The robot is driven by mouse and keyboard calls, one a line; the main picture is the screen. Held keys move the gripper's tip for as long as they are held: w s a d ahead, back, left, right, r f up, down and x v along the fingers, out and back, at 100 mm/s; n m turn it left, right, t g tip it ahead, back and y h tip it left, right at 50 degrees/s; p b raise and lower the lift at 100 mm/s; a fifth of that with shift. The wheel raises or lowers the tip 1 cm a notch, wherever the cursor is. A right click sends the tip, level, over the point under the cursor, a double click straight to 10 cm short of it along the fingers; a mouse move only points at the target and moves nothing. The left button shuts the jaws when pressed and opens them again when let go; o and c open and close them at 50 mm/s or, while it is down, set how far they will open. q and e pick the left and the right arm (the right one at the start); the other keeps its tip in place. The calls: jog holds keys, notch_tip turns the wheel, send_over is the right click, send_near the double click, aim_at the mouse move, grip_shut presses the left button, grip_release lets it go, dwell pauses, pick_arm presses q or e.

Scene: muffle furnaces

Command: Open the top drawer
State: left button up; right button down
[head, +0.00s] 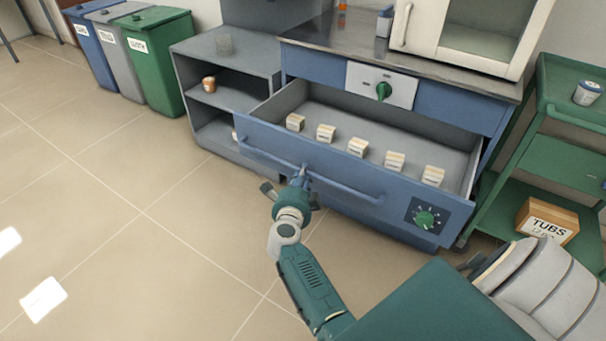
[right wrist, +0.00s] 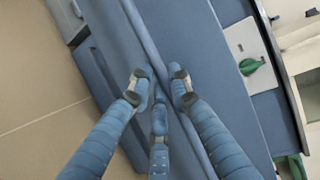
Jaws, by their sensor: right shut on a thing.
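The top drawer (head: 395,190) of the blue cabinet stands pulled out in the head view, its inside open to sight. Several small labelled boxes (head: 357,147) stand in a row in it. A long bar handle (head: 345,190) runs across its blue front. My right gripper (head: 302,178) is at the handle's middle part, shut on it. In the right wrist view its fingers (right wrist: 163,82) lie on both sides of the handle bar (right wrist: 147,42). My left gripper is not in view.
A grey open shelf (head: 222,98) stands left of the drawer, and bins (head: 160,62) stand farther left. A green trolley (head: 560,150) with a tubs box (head: 547,220) stands close on the right. The tiled floor at left is clear.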

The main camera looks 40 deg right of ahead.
jog(key=c, duration=1.6)
grip_release()
